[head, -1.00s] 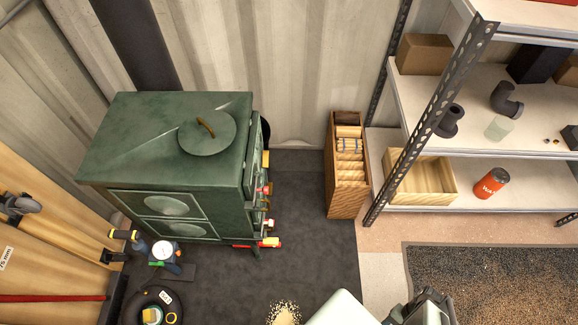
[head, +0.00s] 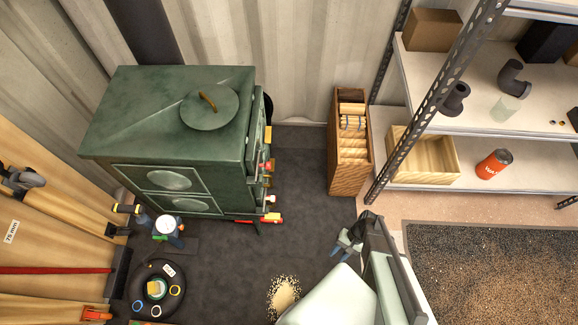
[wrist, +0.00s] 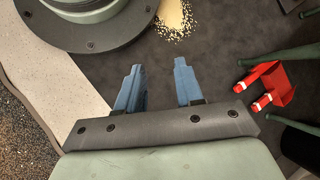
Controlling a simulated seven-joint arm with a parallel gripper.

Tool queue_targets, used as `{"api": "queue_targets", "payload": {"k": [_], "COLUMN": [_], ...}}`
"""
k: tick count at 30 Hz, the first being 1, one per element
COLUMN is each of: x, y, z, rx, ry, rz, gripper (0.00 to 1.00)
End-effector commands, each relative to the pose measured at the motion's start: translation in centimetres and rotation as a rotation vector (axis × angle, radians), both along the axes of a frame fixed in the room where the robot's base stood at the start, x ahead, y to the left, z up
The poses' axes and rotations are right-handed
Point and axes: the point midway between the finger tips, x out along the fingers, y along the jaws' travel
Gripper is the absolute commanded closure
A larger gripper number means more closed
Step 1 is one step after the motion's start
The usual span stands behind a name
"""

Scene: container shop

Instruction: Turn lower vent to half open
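The green stove (head: 180,130) stands at the left in the head view, with its round lid on top. Its fittings side faces right and is seen nearly edge-on. Small red, yellow and white fittings stick out there, including a low red and yellow piece (head: 262,220) near the floor. I cannot tell which fitting is the lower vent or how far it is turned. My gripper (head: 346,243) is right of the stove, apart from it, above the dark floor. In the wrist view my gripper (wrist: 158,65) has its blue fingers apart with nothing between them. Red and white pieces (wrist: 265,85) show at right.
A tall wooden box (head: 349,165) stands behind my gripper, beside the metal shelf (head: 425,175). Pale grains (head: 284,293) lie on the floor. A black round tray (head: 145,305) sits front left. The floor between stove and gripper is mostly clear.

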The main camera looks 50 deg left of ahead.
Motion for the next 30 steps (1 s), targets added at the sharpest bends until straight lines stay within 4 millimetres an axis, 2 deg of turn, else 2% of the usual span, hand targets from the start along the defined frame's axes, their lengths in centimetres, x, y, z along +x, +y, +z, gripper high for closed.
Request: {"api": "queue_targets", "payload": {"k": [1, 6, 11, 15, 21, 25, 30], "x": [0.4, 0.3, 1.5, 3.8, 7.3, 9.0, 10.7], "y": [3.4, 11.8, 18.3, 23.0, 27.8, 29.4, 30.4], "z": [-1.5, -2.8, -2.8, -2.1, 0.0, 1.8, 3.8], "rx": [0.051, 0.239, 0.436, 0.626, 0.902, 1.052, 1.22], "ry": [0.03, 0.134, 0.22, 0.27, 0.294, 0.275, 0.217], "rz": [-0.018, -0.109, -0.214, -0.317, -0.449, -0.507, -0.542], "gripper": [0.64, 0.64, 0.64, 0.64, 0.64, 0.64, 0.64]}}
